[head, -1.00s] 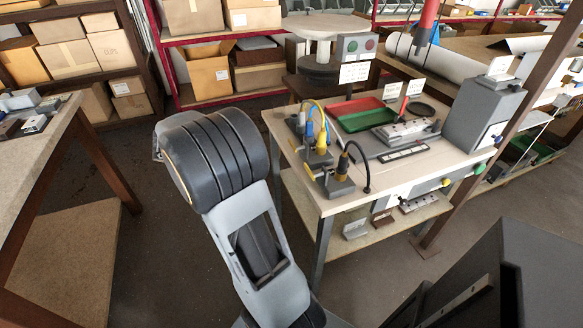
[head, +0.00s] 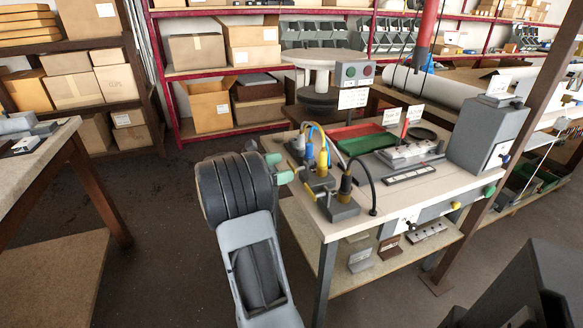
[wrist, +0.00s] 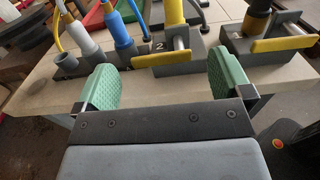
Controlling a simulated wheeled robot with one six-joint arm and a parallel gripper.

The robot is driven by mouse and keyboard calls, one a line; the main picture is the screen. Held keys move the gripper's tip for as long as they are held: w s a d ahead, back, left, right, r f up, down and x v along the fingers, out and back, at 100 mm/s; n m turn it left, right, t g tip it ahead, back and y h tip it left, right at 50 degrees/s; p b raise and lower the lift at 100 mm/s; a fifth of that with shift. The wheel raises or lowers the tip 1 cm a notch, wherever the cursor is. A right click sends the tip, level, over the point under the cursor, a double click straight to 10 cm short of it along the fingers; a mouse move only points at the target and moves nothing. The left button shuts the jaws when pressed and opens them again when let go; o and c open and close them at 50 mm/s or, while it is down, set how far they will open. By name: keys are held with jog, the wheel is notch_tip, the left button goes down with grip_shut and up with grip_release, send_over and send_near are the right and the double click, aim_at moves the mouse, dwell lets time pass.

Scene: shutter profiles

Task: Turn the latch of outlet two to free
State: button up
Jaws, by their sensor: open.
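Outlet two (wrist: 165,68) is a grey block marked 2 at the bench edge in the wrist view, with a yellow plug (wrist: 174,12) standing in it. Its yellow latch (wrist: 160,59) is a flat bar lying across the block's front, roughly level in the picture. My gripper (wrist: 166,83) has green pads set wide apart, with nothing between them. The latch shows beyond and above the gap, apart from both pads. In the head view my gripper (head: 279,168) is left of the outlets, beside the yellow plug (head: 322,162).
Right of outlet two stands another grey outlet (wrist: 235,45) with a yellow latch (wrist: 284,45) and a dark-and-brown plug. Blue (wrist: 116,28) and grey-white (wrist: 80,38) plugs stand to the left. A red and green tray (head: 366,141) lies behind on the bench (head: 400,205).

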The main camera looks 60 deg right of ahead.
aim_at(290, 165)
jog(key=shift+x, duration=1.9)
jog(key=shift+c, duration=0.4)
jog(key=c, duration=0.8)
jog(key=shift+c, duration=0.2)
